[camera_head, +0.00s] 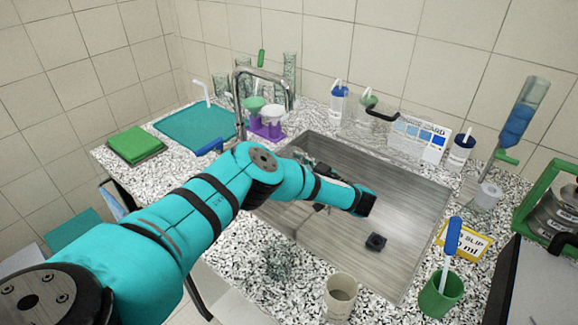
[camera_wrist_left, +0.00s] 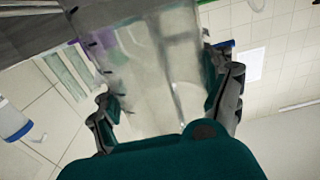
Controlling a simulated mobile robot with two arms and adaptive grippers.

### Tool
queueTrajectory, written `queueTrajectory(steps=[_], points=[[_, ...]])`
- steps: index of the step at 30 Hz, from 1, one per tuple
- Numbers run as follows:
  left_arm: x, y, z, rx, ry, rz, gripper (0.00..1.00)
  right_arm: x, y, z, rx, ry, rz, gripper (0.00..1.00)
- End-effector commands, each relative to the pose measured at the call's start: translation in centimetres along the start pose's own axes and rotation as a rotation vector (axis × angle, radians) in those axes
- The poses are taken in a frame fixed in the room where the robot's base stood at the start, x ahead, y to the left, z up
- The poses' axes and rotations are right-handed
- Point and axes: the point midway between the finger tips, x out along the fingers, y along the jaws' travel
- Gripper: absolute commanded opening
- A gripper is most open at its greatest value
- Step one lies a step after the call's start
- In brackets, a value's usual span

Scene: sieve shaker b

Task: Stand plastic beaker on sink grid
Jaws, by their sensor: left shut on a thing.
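A clear plastic beaker (camera_wrist_left: 155,65) fills the middle of the left wrist view. My left gripper (camera_wrist_left: 167,92) is shut on it, with one dark finger on each side of its wall. In the head view my teal left arm reaches over the sink (camera_head: 408,232), and I cannot clearly make out the beaker or the fingertips there. The steel sink floor shows fine lines and a dark square piece near its front right. I cannot make out a separate grid. My right gripper is not in view.
A tap (camera_head: 240,95) stands behind the sink. Bottles line the back. The sink's right half is mostly clear.

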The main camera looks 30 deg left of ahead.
Motion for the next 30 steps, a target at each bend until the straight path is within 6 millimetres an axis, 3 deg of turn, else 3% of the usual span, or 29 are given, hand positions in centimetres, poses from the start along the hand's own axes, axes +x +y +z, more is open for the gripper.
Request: queueTrajectory(steps=[2,3,7,17,22,30], points=[[0.0,0.0,0.3,0.0,0.001,0.0,0.45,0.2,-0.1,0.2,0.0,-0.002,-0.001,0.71],[0.0,0.0,0.3,0.0,0.0,0.0,0.82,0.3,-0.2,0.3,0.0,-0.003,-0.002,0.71],[0.0,0.0,0.3,0.0,0.0,0.0,0.99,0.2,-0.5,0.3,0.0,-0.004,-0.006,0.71],[0.0,0.0,-0.2,-0.001,-0.001,0.0,1.0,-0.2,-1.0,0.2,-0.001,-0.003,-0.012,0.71],[-2.4,0.1,-0.4,0.0,0.0,0.006,1.0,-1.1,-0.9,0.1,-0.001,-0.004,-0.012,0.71],[-8.3,0.1,-0.1,-0.002,0.001,0.006,1.0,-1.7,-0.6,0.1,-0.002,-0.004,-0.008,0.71]])
